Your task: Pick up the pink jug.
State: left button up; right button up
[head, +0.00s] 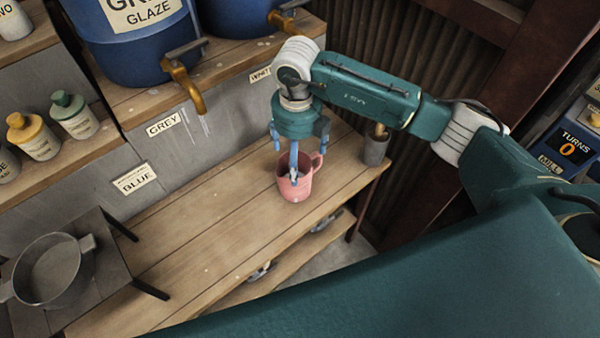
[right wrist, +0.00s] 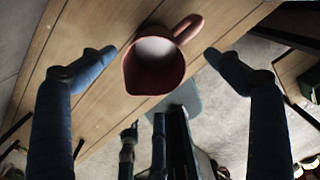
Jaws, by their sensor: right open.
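The pink jug (head: 295,186) stands upright on the wooden bench, its handle toward the back right in the head view. In the right wrist view the jug (right wrist: 153,68) shows its open mouth, with the handle at the upper right. My right gripper (head: 294,172) is above the jug and points down, with its fingers apart. In the right wrist view the two blue fingertips (right wrist: 168,62) lie on either side of the jug with gaps between. The gripper is open and holds nothing. My left gripper is not in view.
The wooden bench (head: 215,225) is mostly clear left of the jug. A cup with a tool (head: 374,148) stands at its right end. A metal pot (head: 50,270) is at lower left. Blue glaze barrels (head: 130,50) with taps stand behind.

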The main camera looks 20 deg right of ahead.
aim_at(303, 172)
jog(key=f, duration=0.2)
jog(key=f+p, duration=0.1)
jog(key=f, duration=0.1)
jog(key=f+p, duration=0.1)
jog(key=f, duration=0.1)
jog(key=shift+w+a, duration=0.1)
jog(key=shift+a, duration=0.2)
jog(key=shift+f, duration=0.55)
jog(key=c, duration=1.5)
